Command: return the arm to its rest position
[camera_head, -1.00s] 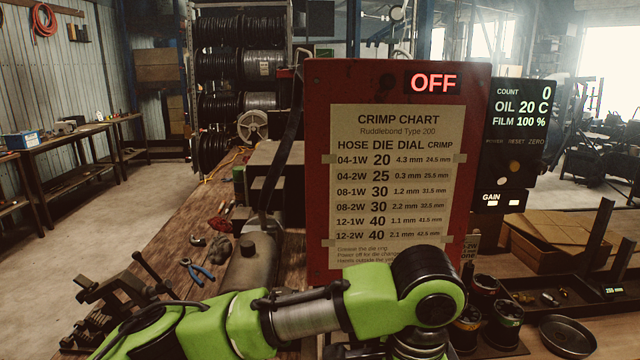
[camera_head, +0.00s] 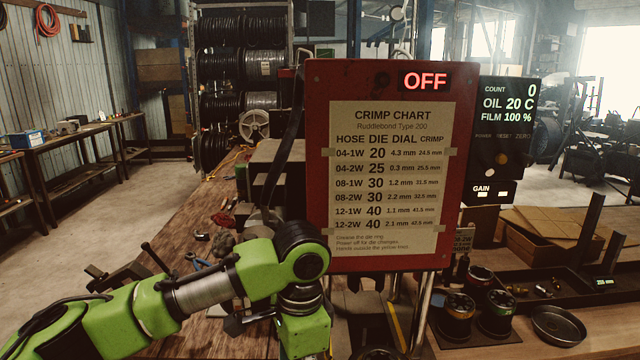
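My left arm (camera_head: 205,292), bright green with a silver sleeve, comes in from the lower left. It bends at a dark round joint near the picture's lower middle and points down out of the frame. Its gripper is below the bottom edge and cannot be seen. The arm passes in front of the wooden bench (camera_head: 165,232) and hides part of it. The wrist is left of and below the red crimper panel (camera_head: 318,180), whose sign reads OFF. My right arm and gripper do not show.
A control box (camera_head: 505,150) reads COUNT 0 beside the panel. Blue-handled pliers (camera_head: 200,263) and a dark clamp-like tool (camera_head: 125,275) lie on the bench. Dark die canisters (camera_head: 497,312), a round dish (camera_head: 558,325) and a cardboard box (camera_head: 550,238) stand at right.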

